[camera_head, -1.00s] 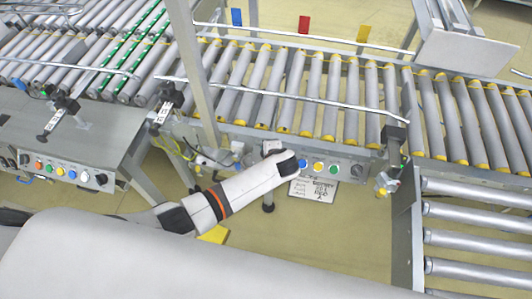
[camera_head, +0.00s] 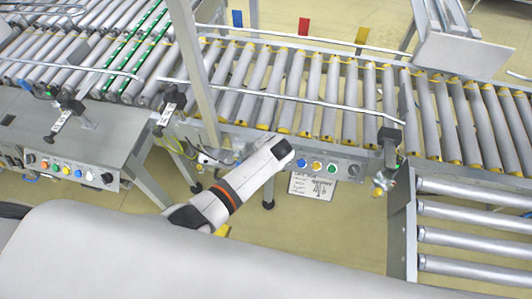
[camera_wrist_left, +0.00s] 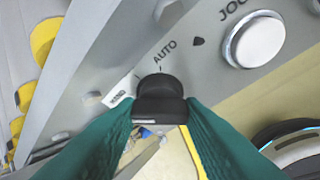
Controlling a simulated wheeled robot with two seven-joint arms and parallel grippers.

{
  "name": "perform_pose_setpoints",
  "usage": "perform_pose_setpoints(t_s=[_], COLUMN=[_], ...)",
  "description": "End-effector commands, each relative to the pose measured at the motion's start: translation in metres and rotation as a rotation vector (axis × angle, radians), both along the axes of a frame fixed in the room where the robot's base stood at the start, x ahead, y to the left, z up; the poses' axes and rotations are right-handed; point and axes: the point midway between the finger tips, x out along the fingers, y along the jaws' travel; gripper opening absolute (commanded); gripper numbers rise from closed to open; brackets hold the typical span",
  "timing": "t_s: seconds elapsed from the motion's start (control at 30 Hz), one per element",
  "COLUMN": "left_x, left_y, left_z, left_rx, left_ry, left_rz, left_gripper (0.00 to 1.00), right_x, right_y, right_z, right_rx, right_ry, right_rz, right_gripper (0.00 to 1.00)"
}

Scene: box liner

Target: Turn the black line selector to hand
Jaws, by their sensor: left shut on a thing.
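The black line selector (camera_wrist_left: 160,93) is a black knob on a grey panel in the left wrist view. Its printed labels AUTO (camera_wrist_left: 165,52) and HAND (camera_wrist_left: 119,98) stand around it. My left gripper (camera_wrist_left: 160,112) has its two teal fingers on either side of the knob, shut on it. The knob's raised bar lies roughly crosswise between the fingertips. In the head view my left wrist covers that part of the conveyor's front panel (camera_head: 328,166), so the selector and fingertips are hidden there. My right gripper is not in view.
A white JOG button (camera_wrist_left: 254,39) sits right of the selector. Blue (camera_head: 301,161), yellow (camera_head: 316,166) and green (camera_head: 332,168) buttons and another black knob (camera_head: 353,170) lie right of my wrist. A second panel (camera_head: 72,170) stands at left. A metal post (camera_head: 193,70) rises behind my arm.

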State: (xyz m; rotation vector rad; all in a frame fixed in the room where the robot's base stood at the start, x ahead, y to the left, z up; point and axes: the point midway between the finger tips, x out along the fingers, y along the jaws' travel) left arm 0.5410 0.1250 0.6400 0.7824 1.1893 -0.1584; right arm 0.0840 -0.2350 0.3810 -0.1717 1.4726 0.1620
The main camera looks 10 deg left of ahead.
Motion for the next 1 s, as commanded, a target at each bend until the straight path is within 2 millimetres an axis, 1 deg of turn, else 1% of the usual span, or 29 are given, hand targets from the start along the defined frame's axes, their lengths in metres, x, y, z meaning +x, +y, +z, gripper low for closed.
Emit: perform_pose_setpoints(t_s=[0.33, 0.37, 0.4, 0.67, 0.77, 0.87, 1.0], left_x=[-0.001, -0.001, -0.001, 0.000, -0.002, -0.006, -0.017], left_y=[-0.001, -0.001, -0.001, 0.000, -0.002, -0.005, -0.013], left_z=[-0.001, -0.001, -0.001, 0.000, 0.004, 0.015, 0.039], left_rx=[-0.005, -0.005, -0.005, -0.004, -0.004, -0.005, -0.006], left_ry=[0.002, 0.002, 0.002, 0.001, -0.001, -0.002, -0.002], left_rz=[0.005, 0.005, 0.005, 0.003, 0.003, 0.002, 0.002], left_gripper=[0.12, 0.36, 0.43, 0.44, 0.44, 0.44, 0.44], right_x=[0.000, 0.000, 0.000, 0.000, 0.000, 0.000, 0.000], right_y=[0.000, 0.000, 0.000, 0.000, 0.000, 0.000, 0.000], right_z=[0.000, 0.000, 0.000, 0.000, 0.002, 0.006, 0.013], right_rx=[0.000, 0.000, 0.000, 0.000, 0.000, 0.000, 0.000], right_ry=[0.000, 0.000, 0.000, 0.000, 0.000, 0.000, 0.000], right_rz=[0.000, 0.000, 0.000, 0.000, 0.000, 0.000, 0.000], right_gripper=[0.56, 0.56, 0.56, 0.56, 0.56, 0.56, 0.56])
